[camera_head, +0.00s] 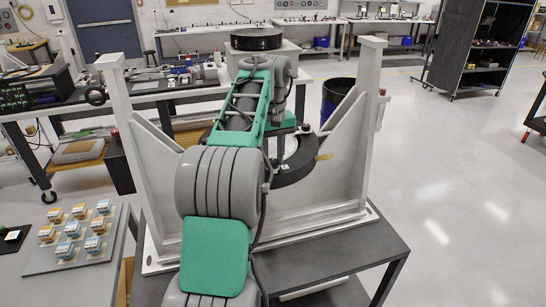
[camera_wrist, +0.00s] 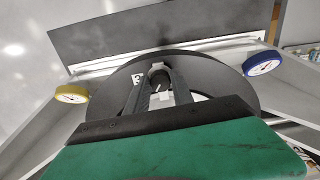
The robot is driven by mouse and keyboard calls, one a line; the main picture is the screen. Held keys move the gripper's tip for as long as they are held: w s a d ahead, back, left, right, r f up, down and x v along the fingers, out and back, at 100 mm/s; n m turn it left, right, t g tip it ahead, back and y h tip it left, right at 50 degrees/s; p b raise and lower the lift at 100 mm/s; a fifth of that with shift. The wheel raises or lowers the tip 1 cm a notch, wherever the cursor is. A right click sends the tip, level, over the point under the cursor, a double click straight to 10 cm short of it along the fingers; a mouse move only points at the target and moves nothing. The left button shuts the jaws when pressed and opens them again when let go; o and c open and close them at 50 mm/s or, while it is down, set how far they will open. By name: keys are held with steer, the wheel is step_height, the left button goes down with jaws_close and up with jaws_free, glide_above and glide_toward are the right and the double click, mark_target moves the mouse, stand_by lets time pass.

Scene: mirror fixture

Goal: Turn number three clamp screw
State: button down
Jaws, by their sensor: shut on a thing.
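In the wrist view my gripper (camera_wrist: 161,80) has its two fingers on either side of a dark round clamp screw (camera_wrist: 159,77) and is shut on it. A white label with a 3 (camera_wrist: 137,79) sits just left of the screw on the dark ring (camera_wrist: 225,84). In the head view the ring (camera_head: 297,168) shows partly behind my arm, inside the pale fixture frame (camera_head: 124,115).
A yellow-rimmed dial gauge (camera_wrist: 71,94) and a blue-rimmed dial gauge (camera_wrist: 261,64) flank the ring. The fixture stands on a dark table (camera_head: 355,250). A tray (camera_head: 108,254) of several small boxes lies at left.

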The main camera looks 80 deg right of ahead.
steer(key=m, duration=0.4)
steer(key=shift+m, duration=0.3)
steer(key=m, duration=0.3)
steer(key=shift+w+m, duration=0.1)
steer(key=shift+m, duration=0.3)
steer(key=m, duration=0.4)
steer(key=shift+p, duration=0.4)
steer(key=shift+w+m, duration=0.1)
steer(key=shift+m, duration=1.7)
steer(key=c, duration=1.1)
jaws_free()
